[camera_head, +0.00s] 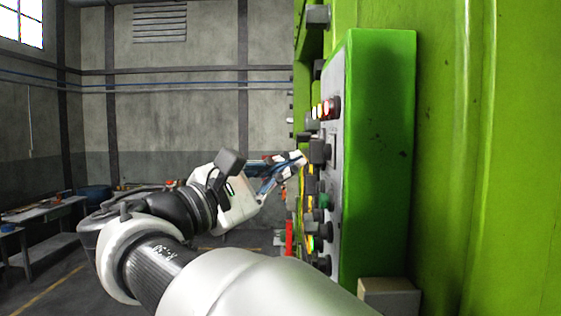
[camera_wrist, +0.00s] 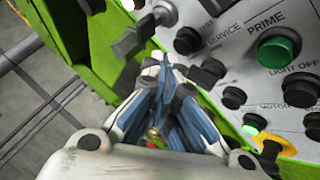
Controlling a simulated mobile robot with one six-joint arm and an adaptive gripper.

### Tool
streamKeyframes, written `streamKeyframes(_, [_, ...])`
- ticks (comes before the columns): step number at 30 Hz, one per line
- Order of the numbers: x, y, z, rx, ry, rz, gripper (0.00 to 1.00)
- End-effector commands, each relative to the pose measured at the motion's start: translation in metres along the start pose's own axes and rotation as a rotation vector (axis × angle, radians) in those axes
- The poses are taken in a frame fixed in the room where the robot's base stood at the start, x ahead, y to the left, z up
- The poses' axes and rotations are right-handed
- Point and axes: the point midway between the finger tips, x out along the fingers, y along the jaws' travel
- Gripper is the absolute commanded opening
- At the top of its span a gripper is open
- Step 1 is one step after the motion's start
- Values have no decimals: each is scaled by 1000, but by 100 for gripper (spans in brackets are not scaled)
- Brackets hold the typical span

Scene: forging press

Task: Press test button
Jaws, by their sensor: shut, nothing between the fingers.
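My gripper (camera_head: 296,158) is shut and empty, its fingertips close to the face of the control panel (camera_head: 337,172). In the wrist view my gripper (camera_wrist: 166,75) points at the left part of the panel (camera_wrist: 245,85), beside a black selector knob (camera_wrist: 207,73). I cannot tell whether the tips touch anything. A green button (camera_wrist: 279,46) is labelled PRIME; it also shows in the head view (camera_head: 323,201). Black buttons lie around it, one at the upper left (camera_wrist: 187,41) and one lower down (camera_wrist: 234,97). I cannot read a TEST label; part of the panel is hidden behind the fingers.
The panel's green housing (camera_head: 380,150) sticks out from the green press (camera_head: 460,120). Several knobs and lit lamps (camera_head: 326,109) protrude from its face. A black knob (camera_head: 319,151) stands out near my fingertips. A workbench (camera_head: 40,210) stands far left; the floor between is open.

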Motion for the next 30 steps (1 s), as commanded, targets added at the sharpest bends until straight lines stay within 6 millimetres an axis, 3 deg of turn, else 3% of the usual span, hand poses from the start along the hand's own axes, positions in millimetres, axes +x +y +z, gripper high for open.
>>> streamKeyframes(30, [6,-5,5,0,0,0,0])
